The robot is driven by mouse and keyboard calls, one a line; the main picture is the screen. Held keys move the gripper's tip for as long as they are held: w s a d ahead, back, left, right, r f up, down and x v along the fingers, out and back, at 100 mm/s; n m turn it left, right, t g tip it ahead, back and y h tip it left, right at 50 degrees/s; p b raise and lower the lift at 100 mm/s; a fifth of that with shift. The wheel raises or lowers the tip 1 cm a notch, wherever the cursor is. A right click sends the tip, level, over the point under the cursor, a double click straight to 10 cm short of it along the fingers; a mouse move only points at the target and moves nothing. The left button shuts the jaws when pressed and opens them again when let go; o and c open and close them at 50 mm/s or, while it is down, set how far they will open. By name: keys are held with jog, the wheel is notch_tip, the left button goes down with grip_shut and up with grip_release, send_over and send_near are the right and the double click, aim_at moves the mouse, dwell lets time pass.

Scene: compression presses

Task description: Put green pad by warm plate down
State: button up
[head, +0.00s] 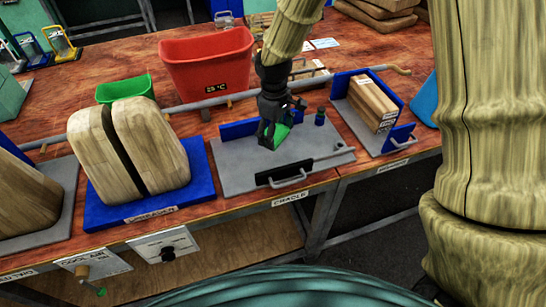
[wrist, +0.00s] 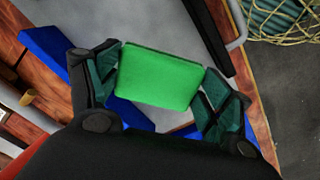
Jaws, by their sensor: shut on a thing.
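The green pad (head: 281,135) is between the fingers of my gripper (head: 273,128), over the grey plate (head: 235,170) labelled CRADLE. In the wrist view the pad (wrist: 160,78) is a bright green rectangle, with a dark finger of my gripper (wrist: 165,84) against each short side. The gripper is shut on it. In the head view the fingers hide part of the pad, which looks tilted. I cannot tell whether its lower edge touches the plate. No plate in view is clearly marked as warm.
A blue rail (head: 238,128) runs along the plate's back, and a black bar with a handle (head: 284,174) along its front. A red bin (head: 208,66) reading 25 °C, a green bin (head: 125,89) and wooden blocks (head: 130,150) stand left.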

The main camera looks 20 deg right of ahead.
aim_at(275, 153)
jog(key=n+b, duration=0.1)
jog(key=n, duration=0.1)
jog(key=w+n+b, duration=0.1)
jog(key=n+b, duration=0.1)
jog(key=n, duration=0.1)
jog(key=shift+w+d+r+n, duration=0.1)
jog(key=shift+w+d+n, duration=0.1)
jog(key=shift+d+n, duration=0.1)
jog(key=n+b, duration=0.1)
jog(key=n, duration=0.2)
jog(key=w+r+n+b, duration=0.1)
jog(key=shift+n+b, duration=0.35)
jog(key=shift+n, duration=0.05)
jog(key=shift+f+p, duration=0.5)
jog(key=shift+f, duration=4.4)
jog(key=shift+a+f, duration=0.1)
jog(key=shift+f, duration=0.05)
jog(key=o, duration=1.3)
notch_tip(275, 153, up, 12)
jog(key=shift+s+a+r+b, duration=0.1)
jog(key=shift+s+r+b, duration=0.05)
jog(key=shift+b, duration=0.5)
